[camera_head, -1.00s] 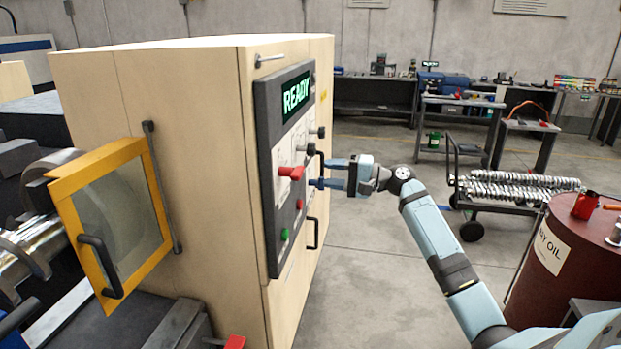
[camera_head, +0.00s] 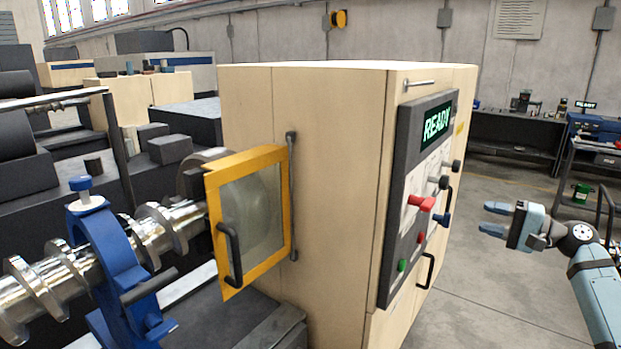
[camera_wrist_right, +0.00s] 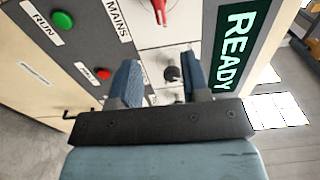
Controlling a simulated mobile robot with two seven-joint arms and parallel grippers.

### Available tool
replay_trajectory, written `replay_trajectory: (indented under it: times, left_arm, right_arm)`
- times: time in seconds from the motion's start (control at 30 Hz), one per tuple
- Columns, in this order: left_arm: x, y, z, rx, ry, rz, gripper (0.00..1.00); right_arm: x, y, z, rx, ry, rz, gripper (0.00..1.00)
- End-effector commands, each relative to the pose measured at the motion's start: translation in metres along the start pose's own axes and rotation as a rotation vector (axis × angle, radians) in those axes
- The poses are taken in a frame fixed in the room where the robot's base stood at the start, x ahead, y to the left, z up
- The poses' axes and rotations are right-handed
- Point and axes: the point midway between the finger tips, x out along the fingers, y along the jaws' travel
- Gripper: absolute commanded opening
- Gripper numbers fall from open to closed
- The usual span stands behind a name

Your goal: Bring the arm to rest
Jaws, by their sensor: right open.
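My right gripper (camera_head: 488,218) is open and empty, in the air right of the machine's control panel (camera_head: 386,270). Its fingers point at the panel, with a clear gap in the head view. In the right wrist view the two spread blue fingers (camera_wrist_right: 165,80) face the panel, with a dark knob (camera_wrist_right: 172,74) seen between them. My right arm comes in from the right edge of the head view. My left gripper is not in view.
The panel carries a lit READY display (camera_head: 437,123), a red handle (camera_head: 421,203), a blue knob (camera_head: 441,219) and a green button (camera_head: 402,265). A yellow-framed guard door (camera_head: 213,245) stands left. Open floor lies below the gripper.

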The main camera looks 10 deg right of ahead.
Motion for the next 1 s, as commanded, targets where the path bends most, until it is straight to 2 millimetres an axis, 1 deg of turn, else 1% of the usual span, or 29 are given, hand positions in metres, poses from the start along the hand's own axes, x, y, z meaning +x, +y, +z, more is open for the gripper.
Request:
replay_trajectory:
  times: [0.07,0.13,0.17,0.27,0.3,0.37,0.4,0.47,0.5,0.57,0.6,0.67,0.7,0.77,0.8,0.83,0.87,0.9,1.0]
  left_arm:
    - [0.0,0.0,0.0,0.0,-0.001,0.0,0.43]
    - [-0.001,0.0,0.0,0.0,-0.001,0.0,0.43]
    - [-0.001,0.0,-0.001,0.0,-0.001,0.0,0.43]
    - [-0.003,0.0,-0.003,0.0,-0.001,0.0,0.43]
    - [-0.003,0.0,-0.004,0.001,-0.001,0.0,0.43]
    - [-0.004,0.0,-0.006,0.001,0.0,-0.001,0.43]
    - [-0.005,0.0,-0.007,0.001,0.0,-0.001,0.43]
    - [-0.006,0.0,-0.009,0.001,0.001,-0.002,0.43]
    - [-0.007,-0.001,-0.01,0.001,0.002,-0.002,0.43]
    - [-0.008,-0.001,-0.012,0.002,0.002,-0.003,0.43]
    - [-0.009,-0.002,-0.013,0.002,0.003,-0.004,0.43]
    - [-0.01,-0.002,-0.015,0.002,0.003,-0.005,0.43]
    - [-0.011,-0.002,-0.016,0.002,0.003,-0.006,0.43]
    - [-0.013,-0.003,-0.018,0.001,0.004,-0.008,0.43]
    - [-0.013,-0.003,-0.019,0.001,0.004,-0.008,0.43]
    - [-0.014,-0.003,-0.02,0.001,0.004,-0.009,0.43]
    - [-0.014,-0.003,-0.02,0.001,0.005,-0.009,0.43]
    - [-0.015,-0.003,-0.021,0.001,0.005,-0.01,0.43]
    - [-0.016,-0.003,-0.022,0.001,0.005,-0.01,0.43]
  right_arm:
    - [0.003,0.01,0.002,-0.004,0.006,0.016,0.43]
    - [0.01,0.03,0.007,-0.02,0.023,0.054,0.43]
    - [0.014,0.043,0.011,-0.033,0.034,0.079,0.43]
    - [0.028,0.103,0.03,-0.097,0.075,0.191,0.43]
    - [0.033,0.131,0.041,-0.136,0.091,0.245,0.43]
    - [0.039,0.173,0.061,-0.204,0.109,0.327,0.43]
    - [0.041,0.2,0.076,-0.254,0.117,0.38,0.43]
    - [0.042,0.238,0.102,-0.338,0.121,0.456,0.43]
    - [0.042,0.263,0.121,-0.398,0.119,0.505,0.43]
    - [0.04,0.297,0.153,-0.496,0.109,0.573,0.43]
    - [0.038,0.318,0.176,-0.565,0.097,0.615,0.43]
    - [0.033,0.345,0.214,-0.678,0.073,0.669,0.43]
    - [0.03,0.359,0.24,-0.756,0.054,0.698,0.43]
    - [0.025,0.377,0.281,-0.876,0.022,0.734,0.43]
    - [0.022,0.385,0.307,-0.954,0.0,0.749,0.43]
    - [0.019,0.39,0.326,-1.011,-0.017,0.757,0.43]
    - [0.017,0.393,0.344,-1.065,-0.032,0.763,0.43]
    - [0.015,0.395,0.365,-1.132,-0.05,0.767,0.43]
    - [0.011,0.395,0.406,-1.263,-0.084,0.764,0.43]
